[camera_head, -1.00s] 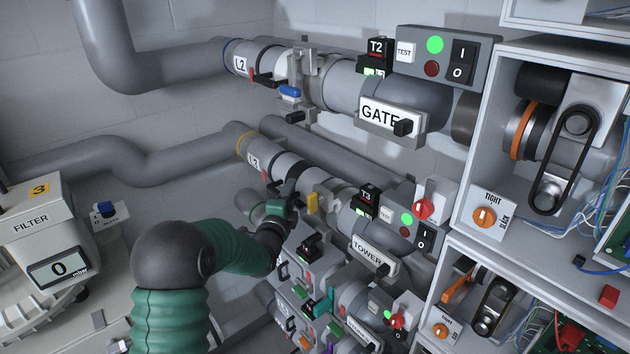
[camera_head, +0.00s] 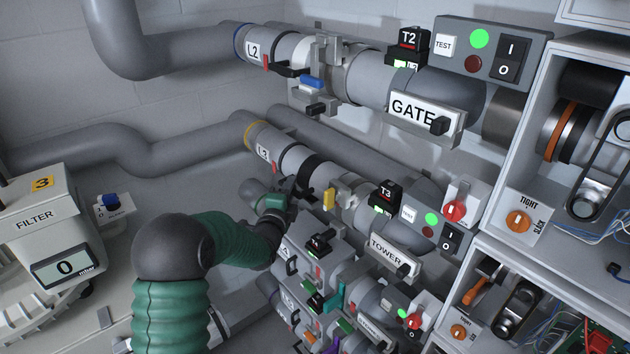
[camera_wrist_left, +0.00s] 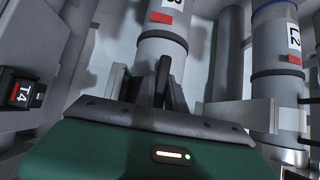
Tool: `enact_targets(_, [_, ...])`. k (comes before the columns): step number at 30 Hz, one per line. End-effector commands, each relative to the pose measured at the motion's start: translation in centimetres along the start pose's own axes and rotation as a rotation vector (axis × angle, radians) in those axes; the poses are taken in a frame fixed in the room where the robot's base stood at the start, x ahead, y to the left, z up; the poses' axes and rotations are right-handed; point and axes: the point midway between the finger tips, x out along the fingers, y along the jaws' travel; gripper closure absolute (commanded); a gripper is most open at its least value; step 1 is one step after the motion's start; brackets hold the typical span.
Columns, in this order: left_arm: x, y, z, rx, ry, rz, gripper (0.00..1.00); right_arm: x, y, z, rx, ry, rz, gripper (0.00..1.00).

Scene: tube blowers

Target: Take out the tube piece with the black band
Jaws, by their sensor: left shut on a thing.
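My left gripper (camera_head: 289,201) is at the near lower side of this line, close to the band. In the left wrist view my gripper (camera_wrist_left: 162,92) is shut on a black lever (camera_wrist_left: 164,72) in front of the L3 tube (camera_wrist_left: 162,47). The gripper's body hides the lever's lower part. A yellow lever (camera_head: 329,198) hangs just right of the band. My right gripper is out of view.
The L2 line (camera_head: 285,50) with a blue lever (camera_head: 313,82) runs above. Tower controls (camera_head: 430,222) and open cabinets (camera_head: 560,150) crowd the right. More tube lines (camera_head: 340,270) lie below. The filter unit (camera_head: 45,230) stands at left.

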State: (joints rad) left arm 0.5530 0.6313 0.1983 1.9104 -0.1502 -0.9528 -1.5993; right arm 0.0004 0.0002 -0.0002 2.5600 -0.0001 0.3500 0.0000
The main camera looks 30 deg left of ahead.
Motion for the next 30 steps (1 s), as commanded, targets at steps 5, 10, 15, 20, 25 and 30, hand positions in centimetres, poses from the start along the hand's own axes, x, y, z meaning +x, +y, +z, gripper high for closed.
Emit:
enact_targets(5, [-0.01, 0.30, -0.06, 0.001, 0.000, 0.007, 1.00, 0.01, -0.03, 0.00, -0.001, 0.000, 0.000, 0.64])
enact_targets(10, [-0.04, 0.28, 0.12, 0.002, -0.006, 0.007, 1.00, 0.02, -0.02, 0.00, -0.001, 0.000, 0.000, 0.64])
enact_targets(15, [0.00, 0.29, 0.24, 0.001, -0.005, 0.006, 1.00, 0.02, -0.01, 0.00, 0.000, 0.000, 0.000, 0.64])
enact_targets(20, [0.00, 0.27, 0.24, 0.001, -0.005, 0.006, 1.00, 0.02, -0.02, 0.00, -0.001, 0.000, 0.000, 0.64])
enact_targets(25, [0.02, 0.10, 0.35, 0.001, -0.007, 0.002, 1.00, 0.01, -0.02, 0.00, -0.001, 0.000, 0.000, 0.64])
enact_targets(30, [0.02, 0.08, 0.44, 0.001, -0.009, 0.002, 1.00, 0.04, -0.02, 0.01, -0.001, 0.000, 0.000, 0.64])
